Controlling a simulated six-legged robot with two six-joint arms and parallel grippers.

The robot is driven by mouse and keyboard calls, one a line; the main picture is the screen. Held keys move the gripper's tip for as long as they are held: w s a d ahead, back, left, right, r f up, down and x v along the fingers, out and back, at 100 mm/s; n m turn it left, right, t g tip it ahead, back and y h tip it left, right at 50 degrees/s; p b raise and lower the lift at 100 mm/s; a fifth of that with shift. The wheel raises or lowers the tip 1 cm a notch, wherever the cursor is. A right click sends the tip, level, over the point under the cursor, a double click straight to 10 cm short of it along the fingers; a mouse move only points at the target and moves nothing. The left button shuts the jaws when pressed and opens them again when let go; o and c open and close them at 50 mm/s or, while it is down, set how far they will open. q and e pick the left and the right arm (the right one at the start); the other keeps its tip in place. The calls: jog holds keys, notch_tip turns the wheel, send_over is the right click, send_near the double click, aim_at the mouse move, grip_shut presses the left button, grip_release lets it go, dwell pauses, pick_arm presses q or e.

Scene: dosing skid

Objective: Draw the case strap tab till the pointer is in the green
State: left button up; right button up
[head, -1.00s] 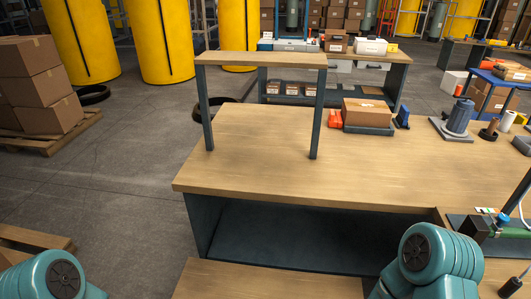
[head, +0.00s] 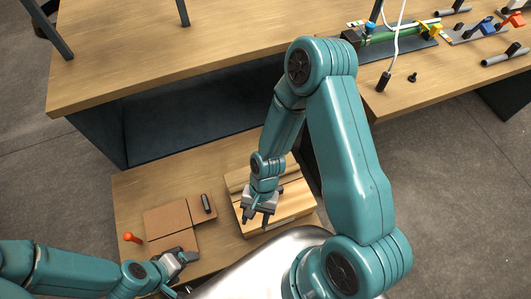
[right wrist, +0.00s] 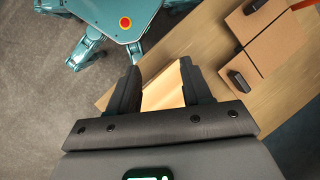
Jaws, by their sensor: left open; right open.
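A pale wooden box (head: 292,203), perhaps the case, sits on the low wooden bench. My right gripper (head: 257,222) is open over it in the head view, its fingers pointing down. In the right wrist view pale wood (right wrist: 163,90) shows between the open fingers of my right gripper (right wrist: 160,75); nothing is held. I cannot make out a strap tab, a pointer or a green zone on it. My left gripper (head: 188,258) is open and empty at the near edge of the brown panels. Whether it touches them is unclear.
Flat brown panels (head: 168,221) with a small dark handle (head: 207,203) lie left of the box. An orange-topped knob (head: 131,237) stands further left. The higher workbench (head: 230,55) behind carries a green cylinder fixture (head: 400,34) and a dark plug (head: 383,81) on a white cable.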

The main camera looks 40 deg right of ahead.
jog(key=w+d+m+b, duration=0.5)
jog(key=w+d+m, duration=0.25)
jog(key=w, duration=0.45)
jog(key=w+d+r+m+t+b, duration=0.2)
jog(key=w+d+b, duration=0.2)
jog(key=d, duration=0.5)
jog(key=w+d+r+m+t+b, duration=0.2)
jog(key=w+d+b, duration=0.1)
jog(key=d, duration=0.5)
jog(key=b+x, duration=0.1)
jog(key=x, duration=0.6)
jog(key=b+x, duration=0.1)
jog(key=x, duration=0.7)
jog(key=shift+w+d+f+b, duration=0.15)
jog(key=shift+w+f+b, duration=0.1)
jog(key=shift+b, duration=0.1)
grip_shut()
jog(key=shift+r+p, duration=0.15)
jog(key=shift+p, duration=0.15)
jog(key=shift+w, duration=0.15)
grip_release()
